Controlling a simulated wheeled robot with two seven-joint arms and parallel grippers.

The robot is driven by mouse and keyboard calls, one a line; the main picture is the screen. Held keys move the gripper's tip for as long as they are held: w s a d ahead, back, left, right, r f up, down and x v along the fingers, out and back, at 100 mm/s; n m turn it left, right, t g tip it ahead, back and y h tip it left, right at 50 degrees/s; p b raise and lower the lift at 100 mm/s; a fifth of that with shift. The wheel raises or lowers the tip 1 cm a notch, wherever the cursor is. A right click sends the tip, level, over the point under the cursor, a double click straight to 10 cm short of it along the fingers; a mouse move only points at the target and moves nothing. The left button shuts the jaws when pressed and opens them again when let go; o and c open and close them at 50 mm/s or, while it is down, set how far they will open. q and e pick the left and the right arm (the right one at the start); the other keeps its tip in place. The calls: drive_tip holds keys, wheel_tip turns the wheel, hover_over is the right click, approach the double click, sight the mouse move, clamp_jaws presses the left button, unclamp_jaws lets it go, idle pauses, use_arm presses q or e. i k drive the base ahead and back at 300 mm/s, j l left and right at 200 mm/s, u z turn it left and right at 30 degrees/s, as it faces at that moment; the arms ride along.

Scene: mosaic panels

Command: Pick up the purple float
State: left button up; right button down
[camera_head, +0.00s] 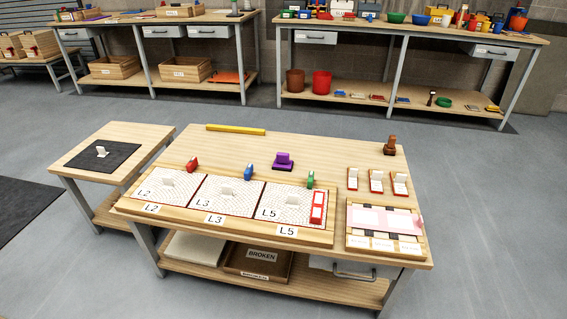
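The purple float (284,162) sits upright on the wooden table (340,147), a little behind the panel board and near the middle of the table. It has a flat base and a handle on top. Nothing touches it. Neither of my grippers is in this view.
A board with panels L2 (152,197), L3 (213,209) and L5 (272,212) lies in front. A yellow bar (236,130) and brown stamp-like object (390,145) lie behind.

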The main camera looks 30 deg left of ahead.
sight(282, 162)
drive_tip(key=i+l+z, duration=0.8)
drive_tip(key=z, duration=0.15)
drive_tip(key=i+l+z, duration=0.1)
drive_tip(key=i+z, duration=0.75)
drive_tip(key=i+u, duration=0.75)
drive_tip(key=i+l+u, duration=0.15)
drive_tip(key=i+u, duration=0.25)
drive_tip(key=i+j+u, duration=0.2)
drive_tip(key=i+u, duration=1)
drive_tip(key=i, duration=0.85)
drive_tip(key=i+l+u, duration=0.15)
drive_tip(key=i, duration=0.8)
drive_tip(key=i+j+u, duration=0.1)
drive_tip(key=i+u, duration=0.7)
drive_tip(key=u, duration=0.15)
drive_tip(key=i+l+u, duration=0.15)
drive_tip(key=i+u, duration=0.2)
drive_tip(key=u, duration=0.15)
drive_tip(key=i+j+u, duration=0.15)
drive_tip(key=u, duration=0.25)
drive_tip(key=i+u, duration=0.6)
drive_tip(key=u, duration=0.25)
drive_tip(key=i+u, duration=0.25)
drive_tip(key=u, duration=0.2)
drive_tip(key=i+l+u, duration=0.2)
drive_tip(key=u, duration=0.2)
drive_tip(key=i+l+u, duration=0.2)
drive_tip(key=u, duration=0.25)
drive_tip(key=l, duration=0.1)
